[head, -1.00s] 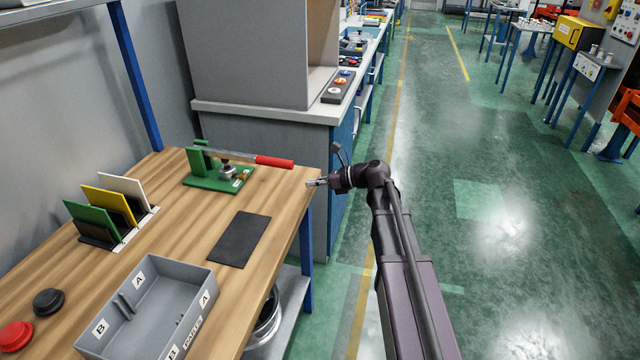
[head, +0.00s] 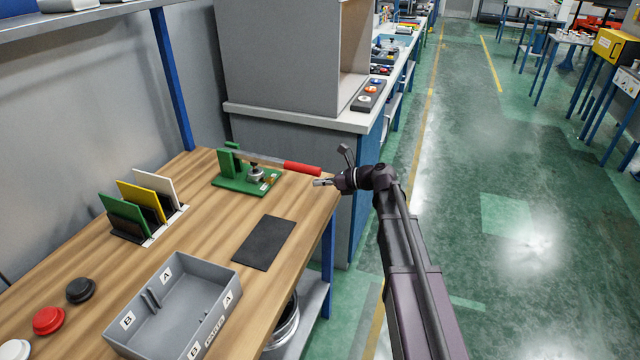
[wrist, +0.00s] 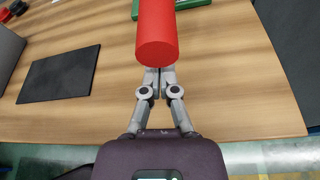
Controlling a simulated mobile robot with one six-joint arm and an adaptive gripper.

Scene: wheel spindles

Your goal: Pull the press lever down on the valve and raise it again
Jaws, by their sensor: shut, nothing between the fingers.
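The press is a green stand (head: 232,180) at the far right corner of the wooden table, with a small metal valve (head: 256,172) on its base. Its press lever is a metal bar with a red handle (head: 302,169) that points right, close to level. In the wrist view the red handle (wrist: 156,35) is large and hides part of the fingertips. My gripper (head: 320,183) is shut and empty, just off the free end of the handle and slightly lower. In the wrist view my gripper (wrist: 156,76) has its fingers together; I cannot tell whether they touch the handle.
A black mat (head: 263,243) lies in front of the press. A grey divided bin (head: 228,318) and a rack of coloured plates (head: 140,200) stand nearer and to the left. Black and red buttons (head: 48,320) sit at the left. A grey cabinet (head: 290,50) rises behind the table.

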